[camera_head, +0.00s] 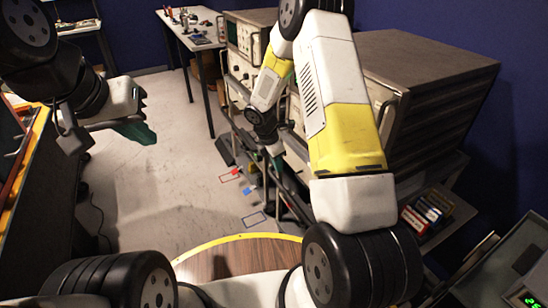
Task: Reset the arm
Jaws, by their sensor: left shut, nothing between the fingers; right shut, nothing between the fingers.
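My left gripper (140,132) is at the left of the head view. It has green fingertips and is shut and empty, hanging over the open floor. My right arm rises from the bottom right in white and yellow, bends at the top of the view and points back down. My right gripper (277,160) hangs low at its end, near the front of the grey instruments. It looks small, dark and green, and is partly hard to make out. It is shut, with nothing seen in it.
Stacked grey-brown instrument cases (430,75) stand close behind my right arm. A workbench (183,36) with small items is at the back. A dark bench (32,185) edges the left. Small boxes (428,212) lie at the right. The middle floor (165,190) is clear.

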